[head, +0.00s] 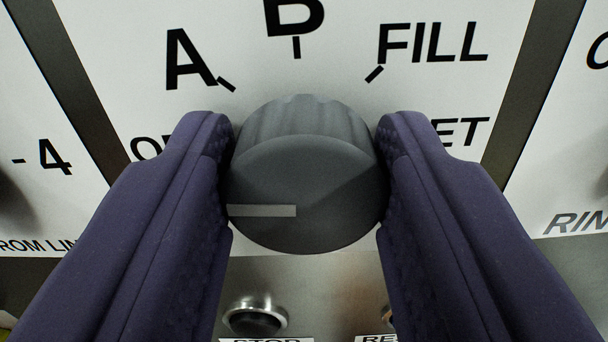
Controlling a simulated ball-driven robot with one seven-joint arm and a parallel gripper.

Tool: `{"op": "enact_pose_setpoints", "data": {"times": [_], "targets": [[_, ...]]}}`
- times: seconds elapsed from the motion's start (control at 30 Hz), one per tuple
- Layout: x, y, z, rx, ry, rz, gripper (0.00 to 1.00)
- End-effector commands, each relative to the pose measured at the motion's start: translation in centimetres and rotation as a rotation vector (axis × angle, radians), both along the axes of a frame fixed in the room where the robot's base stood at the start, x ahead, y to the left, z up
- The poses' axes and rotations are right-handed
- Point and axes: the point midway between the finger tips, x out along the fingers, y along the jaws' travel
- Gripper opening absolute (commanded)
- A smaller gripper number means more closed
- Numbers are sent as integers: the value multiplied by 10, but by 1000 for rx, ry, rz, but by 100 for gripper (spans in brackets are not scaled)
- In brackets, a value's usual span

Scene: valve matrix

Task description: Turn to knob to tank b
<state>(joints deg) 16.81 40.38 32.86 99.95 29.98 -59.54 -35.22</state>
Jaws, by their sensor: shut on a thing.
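A grey round knob (310,185) with a ribbed rim sits in the middle of the head view, on a white label plate (335,75). Its light pointer line (262,211) points left, toward the side of a label that starts with "O" and is mostly hidden. The mark for "B" (296,47) is straight above the knob, "A" (190,60) is at upper left and "FILL" (432,42) at upper right. My gripper (307,180) has its two purple fingers shut on the knob, one on each side. The fingers hide parts of the lower labels.
Below the knob is a metal panel with a round button (255,316) above a "STOP" label (267,340). A second label is partly hidden at lower right. Neighbouring plates, with "-4" (45,158) at left and "RIN" (577,223) at right, are partly in view.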

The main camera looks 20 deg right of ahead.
Motion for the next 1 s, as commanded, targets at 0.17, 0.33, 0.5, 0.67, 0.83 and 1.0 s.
{"op": "enact_pose_setpoints", "data": {"times": [0.17, 0.33, 0.5, 0.67, 0.83, 1.0], "targets": [[0, 0, -2, 105, -38, 0, 13], [0, -1, -3, 249, -86, 0, 13], [-1, -1, -4, 404, -135, 1, 13], [-1, -2, -4, 551, -182, 1, 13], [-1, -2, -5, 704, -232, 1, 13], [-1, -3, -6, 858, -282, 0, 13]]}}
